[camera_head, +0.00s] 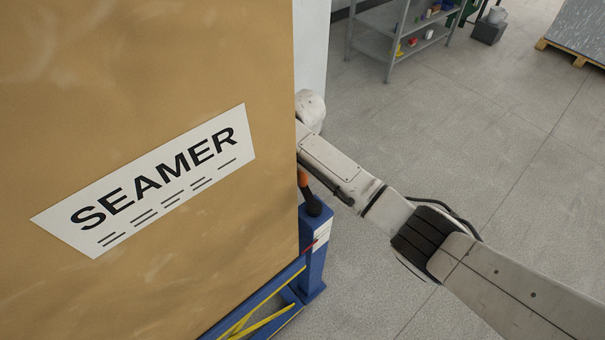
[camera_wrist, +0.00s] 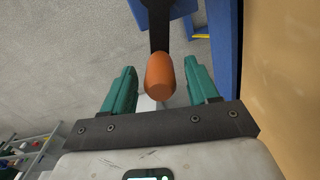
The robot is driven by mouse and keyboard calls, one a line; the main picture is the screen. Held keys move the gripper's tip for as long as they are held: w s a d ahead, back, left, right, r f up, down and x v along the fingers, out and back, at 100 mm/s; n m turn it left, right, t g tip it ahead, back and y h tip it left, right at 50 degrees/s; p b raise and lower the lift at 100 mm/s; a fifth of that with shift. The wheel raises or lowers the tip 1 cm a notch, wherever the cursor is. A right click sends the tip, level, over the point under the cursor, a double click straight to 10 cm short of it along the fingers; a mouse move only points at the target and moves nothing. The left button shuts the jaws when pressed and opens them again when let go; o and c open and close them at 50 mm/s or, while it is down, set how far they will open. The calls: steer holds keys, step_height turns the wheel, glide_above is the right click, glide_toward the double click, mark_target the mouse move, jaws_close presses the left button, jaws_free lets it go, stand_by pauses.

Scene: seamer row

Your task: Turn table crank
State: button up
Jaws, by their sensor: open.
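The table crank shows in the wrist view as a dark arm (camera_wrist: 158,28) with an orange handle (camera_wrist: 160,75). My gripper (camera_wrist: 162,82) is open, its two green fingers on either side of the handle, with a gap visible on each side. The table carries a large brown box (camera_head: 150,60) labelled SEAMER. My gripper is hidden in the head view.
The brown box also stands close on the right in the wrist view (camera_wrist: 285,70). A grey shelf (camera_head: 385,35) with small coloured items and a pallet (camera_head: 570,52) stand at the back. The floor at right is clear apart from my arm.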

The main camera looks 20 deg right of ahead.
steer(key=shift+f, duration=0.7)
steer(key=shift+c, duration=0.3)
jaws_close()
